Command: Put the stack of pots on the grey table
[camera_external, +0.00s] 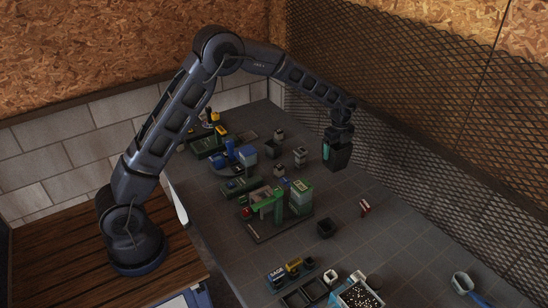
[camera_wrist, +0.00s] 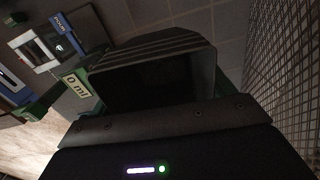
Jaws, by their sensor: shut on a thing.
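My gripper (camera_external: 337,143) is shut on a dark, square stack of pots (camera_external: 342,158). It holds the stack in the air over the right part of the grey tiled surface (camera_external: 345,188), near the mesh wall. In the wrist view the stack (camera_wrist: 155,45) fills the space between the fingers of my gripper (camera_wrist: 160,85), and its layered rims show as parallel ridges. The stack looks slightly tilted there. Its far side is hidden. I cannot tell whether the tiled surface is the grey table.
A green machine (camera_external: 270,205) and a blue machine (camera_external: 238,157) stand left of the stack. A container of white beads (camera_external: 358,293) is in front. The right middle is mostly clear.

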